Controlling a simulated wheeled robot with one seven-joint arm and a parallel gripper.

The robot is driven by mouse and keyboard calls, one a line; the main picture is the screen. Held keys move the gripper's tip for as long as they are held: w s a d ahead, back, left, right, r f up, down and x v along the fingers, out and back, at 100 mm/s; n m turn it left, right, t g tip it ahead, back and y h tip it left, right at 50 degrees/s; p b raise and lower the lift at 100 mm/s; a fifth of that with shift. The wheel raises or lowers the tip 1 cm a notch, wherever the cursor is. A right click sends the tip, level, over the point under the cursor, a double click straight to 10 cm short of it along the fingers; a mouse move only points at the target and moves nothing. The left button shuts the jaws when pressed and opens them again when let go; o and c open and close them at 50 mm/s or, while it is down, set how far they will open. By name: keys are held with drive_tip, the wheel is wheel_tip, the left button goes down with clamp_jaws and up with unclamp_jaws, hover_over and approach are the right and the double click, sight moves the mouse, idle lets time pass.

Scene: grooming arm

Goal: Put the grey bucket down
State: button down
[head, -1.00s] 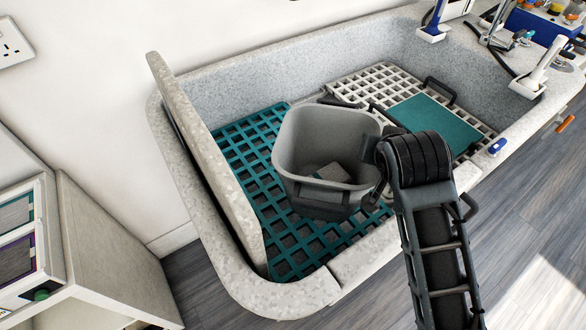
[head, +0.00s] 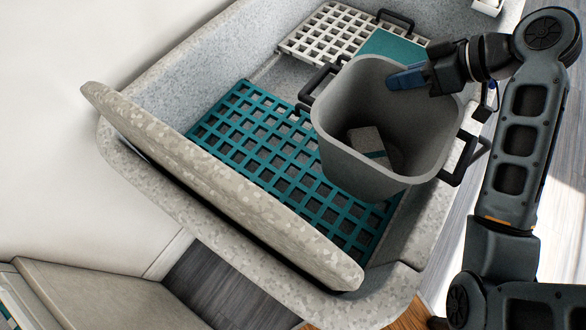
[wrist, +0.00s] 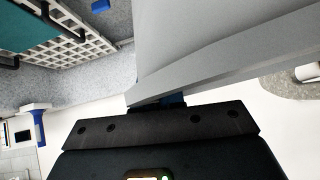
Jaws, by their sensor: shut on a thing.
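The grey bucket (head: 345,150) is upright or slightly tilted over the near end of the speckled tub, in front of part of the teal grid (head: 260,140). A grey block with a blue-green stripe lies inside it. My gripper (head: 408,78) is shut on the bucket's far right rim, with blue fingertip pads showing inside the wall. In the wrist view the bucket's pale grey wall (wrist: 220,45) rises from the jaws. The bucket's underside is hidden, so I cannot tell whether it touches the grid.
The speckled tub wall (head: 220,190) rises along the near left side. A white grid (head: 325,35) with a teal pad (head: 392,46) lies at the far end. Black handles (head: 318,85) show beside the bucket. The teal grid's left part is bare.

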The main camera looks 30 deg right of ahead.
sight(345, 94)
drive_tip(key=shift+r, duration=0.2)
drive_tip(key=w+a+f, duration=0.2)
drive_tip(key=a, duration=0.1)
drive_tip(key=w+a+f, duration=0.2)
drive_tip(key=a, duration=0.1)
drive_tip(key=w+a+f, duration=0.2)
drive_tip(key=a+f, duration=0.1)
drive_tip(key=shift+w+a, duration=0.15)
drive_tip(key=shift+w, duration=0.25)
drive_tip(key=shift+w+f, duration=0.1)
drive_tip(key=shift+f, duration=1.7)
drive_tip(key=c, duration=1.2)
unclamp_jaws()
drive_tip(key=shift+f, duration=0.1)
drive_tip(key=shift+c, duration=0.2)
drive_tip(key=shift+a+f, duration=0.1)
